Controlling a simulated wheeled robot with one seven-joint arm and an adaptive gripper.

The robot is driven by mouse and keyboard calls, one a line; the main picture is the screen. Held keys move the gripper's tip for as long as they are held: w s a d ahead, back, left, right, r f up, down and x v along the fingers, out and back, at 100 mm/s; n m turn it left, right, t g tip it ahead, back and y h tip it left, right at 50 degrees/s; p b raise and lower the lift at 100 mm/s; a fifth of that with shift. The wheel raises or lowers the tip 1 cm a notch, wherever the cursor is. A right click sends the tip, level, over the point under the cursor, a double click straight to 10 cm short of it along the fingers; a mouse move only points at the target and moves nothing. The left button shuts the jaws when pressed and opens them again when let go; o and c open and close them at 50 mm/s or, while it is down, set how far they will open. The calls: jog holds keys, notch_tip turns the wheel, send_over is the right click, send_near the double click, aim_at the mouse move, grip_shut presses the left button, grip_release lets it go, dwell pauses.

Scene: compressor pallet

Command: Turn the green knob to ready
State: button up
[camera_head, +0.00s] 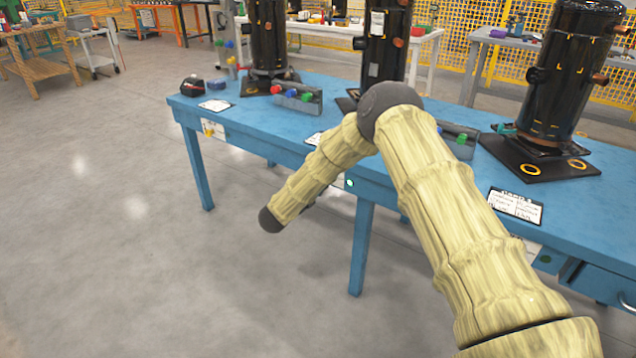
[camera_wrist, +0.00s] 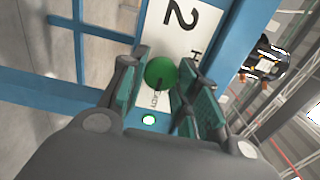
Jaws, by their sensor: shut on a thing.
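The green knob (camera_wrist: 161,72) is round and sits on a white label plate (camera_wrist: 187,22) with a large "2", on the blue table's front. A dark mark on the knob points down in the wrist view, toward small lettering that is hard to read. My gripper (camera_wrist: 163,66) has its two green-padded fingers on either side of the knob and is shut on it. A lit green indicator (camera_wrist: 149,119) is just below the plate; a green light also shows on the table front in the head view (camera_head: 349,183). My arm hides the knob in the head view.
The blue table (camera_head: 240,117) carries several black compressors (camera_head: 567,75), grey blocks with coloured caps (camera_head: 297,97) and a printed card (camera_head: 515,205). Another front label (camera_head: 213,129) is at the left and a drawer at the right.

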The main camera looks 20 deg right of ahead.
jog(key=shift+s+f, duration=0.1)
jog(key=shift+f, duration=0.15)
jog(key=o, duration=1)
jog(key=shift+r, duration=0.15)
jog(key=v, duration=1.2)
